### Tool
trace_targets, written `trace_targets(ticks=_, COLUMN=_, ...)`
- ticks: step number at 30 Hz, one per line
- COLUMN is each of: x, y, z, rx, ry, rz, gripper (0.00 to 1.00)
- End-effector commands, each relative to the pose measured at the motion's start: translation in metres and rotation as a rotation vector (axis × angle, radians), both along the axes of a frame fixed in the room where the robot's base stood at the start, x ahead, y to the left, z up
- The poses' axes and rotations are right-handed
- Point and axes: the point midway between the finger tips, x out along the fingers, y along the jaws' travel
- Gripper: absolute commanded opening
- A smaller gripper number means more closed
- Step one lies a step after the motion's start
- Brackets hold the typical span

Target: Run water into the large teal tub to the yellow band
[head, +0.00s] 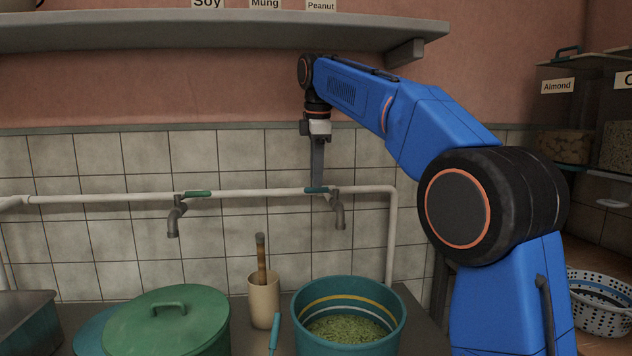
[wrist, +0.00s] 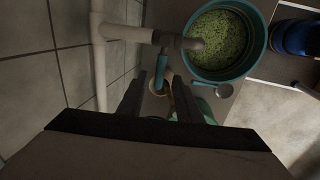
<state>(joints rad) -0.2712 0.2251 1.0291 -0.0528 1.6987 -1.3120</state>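The large teal tub (head: 350,343) stands below the right tap (head: 339,213), with a yellow band and a pale band inside its wall. Green beans lie in it below both bands; I cannot make out a water surface. No stream shows under the spout. The tap's teal lever (head: 316,190) points left along the pipe. My gripper (head: 317,182) points down at this lever. In the wrist view my gripper (wrist: 158,95) has its fingers apart, with the lever (wrist: 161,68) near the gap between the tips. Contact is unclear. The tub (wrist: 252,66) also shows there.
A lidded green pot (head: 170,325), a beige cup (head: 263,300) with a wooden pestle and a metal basin (head: 25,318) stand on the counter. A shelf (head: 220,32) overhangs the wall.

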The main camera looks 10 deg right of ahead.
Motion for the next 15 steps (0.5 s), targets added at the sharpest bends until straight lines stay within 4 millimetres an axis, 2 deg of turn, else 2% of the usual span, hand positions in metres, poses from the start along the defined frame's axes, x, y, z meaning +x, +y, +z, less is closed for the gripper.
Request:
trace_targets(ticks=6, x=0.004, y=0.0, z=-0.02, rx=0.0, ry=0.0, rz=0.0, gripper=0.32)
trace_targets(ticks=15, x=0.005, y=0.0, z=-0.025, rx=0.0, ry=-0.001, rz=-0.001, gripper=0.32)
